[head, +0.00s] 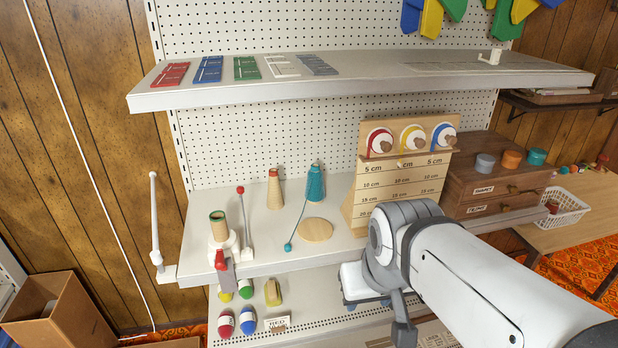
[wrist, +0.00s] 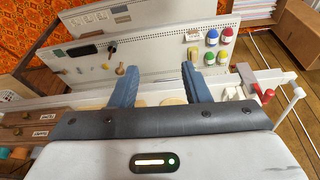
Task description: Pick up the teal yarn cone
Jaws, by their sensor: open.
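The teal yarn cone (head: 315,185) stands upright towards the back of the middle shelf in the head view. A thin teal strand runs from it down to a small teal ball (head: 288,246) in front. My gripper (wrist: 160,67) is open and its dark blue fingers are apart, with nothing seen between them. In the head view my arm comes in from the lower right and its end is low at the shelf's front, right of the cone and apart from it. I cannot make out the cone in the wrist view.
A tan cone with a red top (head: 274,189) stands left of the teal one. A round wooden disc (head: 316,229) lies in front. The wooden measuring stand (head: 400,183) is to the right. The upper shelf (head: 420,74) overhangs. A white post (head: 240,215) stands left.

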